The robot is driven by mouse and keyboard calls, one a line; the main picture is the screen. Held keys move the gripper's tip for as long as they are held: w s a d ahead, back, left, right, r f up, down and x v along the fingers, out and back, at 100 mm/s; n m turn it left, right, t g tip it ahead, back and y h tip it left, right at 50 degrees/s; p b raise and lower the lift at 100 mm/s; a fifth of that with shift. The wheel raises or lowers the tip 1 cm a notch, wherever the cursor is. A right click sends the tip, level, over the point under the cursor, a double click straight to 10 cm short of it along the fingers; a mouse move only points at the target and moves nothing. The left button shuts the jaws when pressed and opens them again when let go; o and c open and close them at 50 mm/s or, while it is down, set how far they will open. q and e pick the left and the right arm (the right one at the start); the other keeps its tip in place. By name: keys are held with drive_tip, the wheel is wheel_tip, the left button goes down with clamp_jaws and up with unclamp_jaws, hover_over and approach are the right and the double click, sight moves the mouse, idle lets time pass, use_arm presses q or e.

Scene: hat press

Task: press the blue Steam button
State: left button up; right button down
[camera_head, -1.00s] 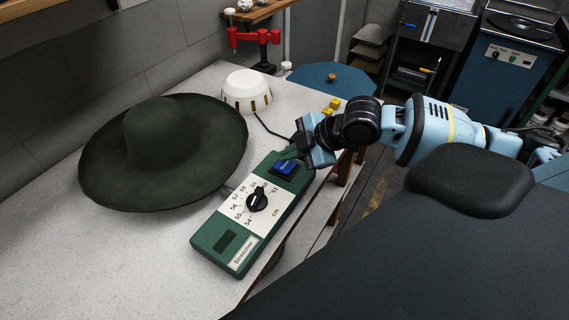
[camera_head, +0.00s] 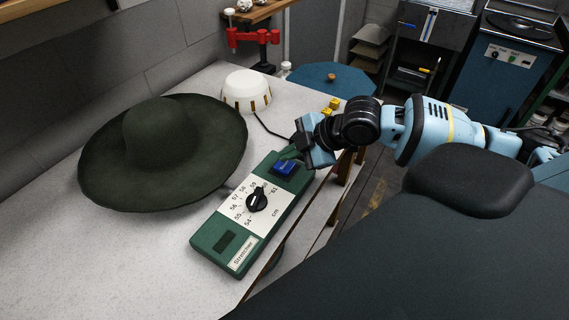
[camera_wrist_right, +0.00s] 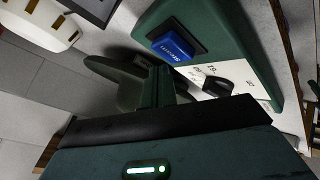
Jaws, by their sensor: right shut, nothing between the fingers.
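The blue Steam button (camera_head: 285,168) sits at the far end of a green Stretcher control box (camera_head: 212,235). It also shows in the right wrist view (camera_wrist_right: 172,46), on its dark square surround. My right gripper (camera_head: 289,155) is shut and empty, with its fingertips close beside the far edge of the button. In the right wrist view the shut fingers (camera_wrist_right: 160,84) point toward the box, just below the button. I cannot tell whether they touch it. My left gripper is not in view.
A black dial (camera_head: 257,201) with a number scale is on the same box, near the button. A wide dark green hat (camera_head: 165,150) lies left of the box. A white dome-shaped thing (camera_head: 246,90) stands behind. The light table is clear at the front left.

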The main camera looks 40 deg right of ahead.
sight(289, 166)
drive_tip(key=shift+f, duration=0.2)
idle(0.6)
drive_tip(key=shift+f, duration=0.25)
